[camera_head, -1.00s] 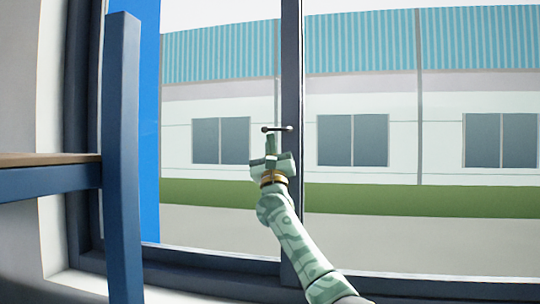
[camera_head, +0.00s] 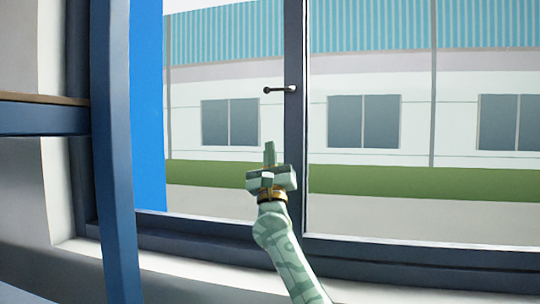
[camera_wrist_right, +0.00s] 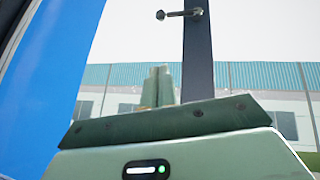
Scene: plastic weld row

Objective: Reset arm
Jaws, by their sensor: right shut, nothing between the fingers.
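My right gripper (camera_head: 270,152) is raised in front of the window, left of the dark upright window bar. Its fingers point up and are closed together with nothing between them. In the right wrist view the two fingers (camera_wrist_right: 161,86) stand side by side, shut. The dark window handle (camera_head: 280,90) on the bar is above the fingertips, apart from them in the picture. It also shows at the top of the right wrist view (camera_wrist_right: 180,14). My left gripper is not in either view.
A blue rack post (camera_head: 113,150) with a shelf (camera_head: 40,119) stands at the left, near the window. A bright blue panel (camera_head: 148,110) is behind it. The dark window frame (camera_head: 294,180) and pale sill (camera_head: 400,290) lie ahead. A building shows outside.

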